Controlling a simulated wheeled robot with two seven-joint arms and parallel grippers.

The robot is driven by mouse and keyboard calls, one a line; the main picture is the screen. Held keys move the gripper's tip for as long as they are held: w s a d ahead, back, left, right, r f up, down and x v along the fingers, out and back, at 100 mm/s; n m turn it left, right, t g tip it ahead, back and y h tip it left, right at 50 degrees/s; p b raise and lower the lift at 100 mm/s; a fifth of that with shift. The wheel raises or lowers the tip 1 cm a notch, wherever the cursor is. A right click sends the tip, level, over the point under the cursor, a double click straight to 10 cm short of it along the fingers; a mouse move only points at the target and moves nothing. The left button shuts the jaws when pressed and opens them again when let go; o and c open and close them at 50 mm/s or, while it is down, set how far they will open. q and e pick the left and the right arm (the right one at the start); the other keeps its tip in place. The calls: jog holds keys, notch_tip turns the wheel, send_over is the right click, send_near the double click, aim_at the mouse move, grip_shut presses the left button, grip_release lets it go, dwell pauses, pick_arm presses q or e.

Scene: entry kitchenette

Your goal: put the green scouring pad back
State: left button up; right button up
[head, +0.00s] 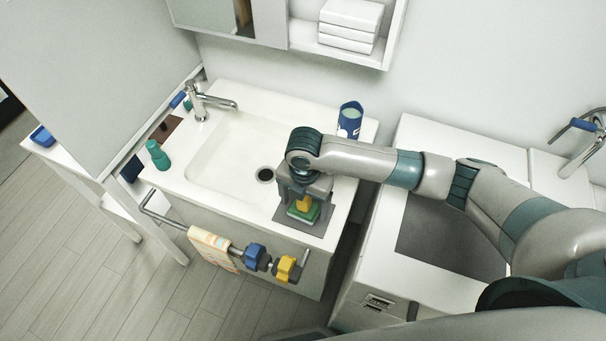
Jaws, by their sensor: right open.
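The green scouring pad (301,214) lies on a dark grey mat (287,217) at the front right corner of the sink counter. A yellow part (304,202) shows on top of it. My right gripper (304,198) points down directly over the pad, with its open fingers on either side of the yellow part. I cannot tell whether the fingers touch it. The gripper hides part of the pad and mat. My left gripper is not in view.
The sink basin (222,160) is left of the gripper. A blue container (349,119) stands behind my arm, and a teal bottle (157,156) at the left. A front rail (166,216) carries a cloth (210,247), a blue clip (257,257) and a yellow clip (286,268).

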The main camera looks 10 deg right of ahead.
jog(key=r+b, duration=0.2)
jog(key=r, duration=0.2)
jog(key=shift+w+a+r+b, duration=0.15)
jog(key=shift+w+r+b, duration=0.1)
jog(key=shift+w+b, duration=0.15)
notch_tip(320, 180, up, 13)
jog(key=b, duration=0.2)
jog(key=shift+b, duration=0.35)
